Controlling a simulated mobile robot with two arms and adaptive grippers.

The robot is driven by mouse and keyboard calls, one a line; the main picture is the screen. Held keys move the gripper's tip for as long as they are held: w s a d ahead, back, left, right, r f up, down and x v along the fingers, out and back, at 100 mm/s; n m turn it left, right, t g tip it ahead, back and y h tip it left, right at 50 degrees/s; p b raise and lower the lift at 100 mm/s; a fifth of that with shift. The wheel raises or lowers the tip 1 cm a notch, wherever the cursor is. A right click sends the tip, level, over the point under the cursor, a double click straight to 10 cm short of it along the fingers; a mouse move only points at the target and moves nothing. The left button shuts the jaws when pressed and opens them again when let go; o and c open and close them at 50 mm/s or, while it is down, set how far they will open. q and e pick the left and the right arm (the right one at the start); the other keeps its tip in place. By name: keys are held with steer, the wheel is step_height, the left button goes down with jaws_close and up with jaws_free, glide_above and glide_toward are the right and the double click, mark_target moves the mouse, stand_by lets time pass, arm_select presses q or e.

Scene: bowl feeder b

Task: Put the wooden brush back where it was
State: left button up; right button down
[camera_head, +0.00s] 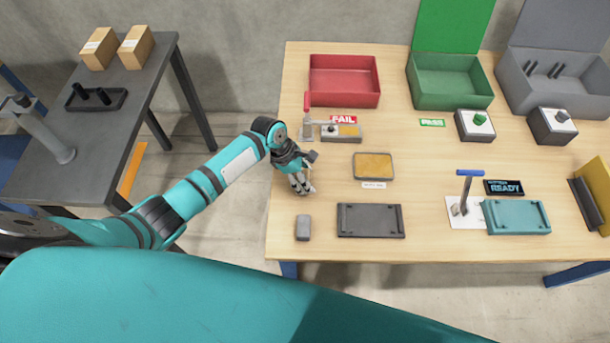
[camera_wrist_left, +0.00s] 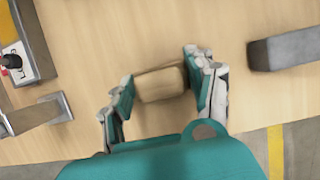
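My left gripper (camera_head: 302,188) points down close over the table (camera_head: 283,225) near its left edge. The wooden brush shows in the left wrist view as a plain tan block (camera_wrist_left: 160,84) between the two fingers of the left gripper (camera_wrist_left: 160,78). The fingers appear to touch it on both sides. Whether it is clear of the table top is hard to tell. In the head view the brush is hidden by the gripper. My right gripper is not in view.
A grey block (camera_head: 303,228) lies in front of the gripper, beside a dark plate (camera_head: 371,220). A clamp fixture (camera_head: 341,133) stands behind it, and a tan-filled tray (camera_head: 373,166) lies to its right. A red bin (camera_head: 344,81) is at the back.

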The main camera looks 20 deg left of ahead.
arm_select(q)
steer(key=o, duration=0.4)
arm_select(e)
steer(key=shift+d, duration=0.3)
arm_select(q)
steer(key=p+v, duration=0.2)
steer(key=v, duration=1)
steer(key=shift+r, duration=0.2)
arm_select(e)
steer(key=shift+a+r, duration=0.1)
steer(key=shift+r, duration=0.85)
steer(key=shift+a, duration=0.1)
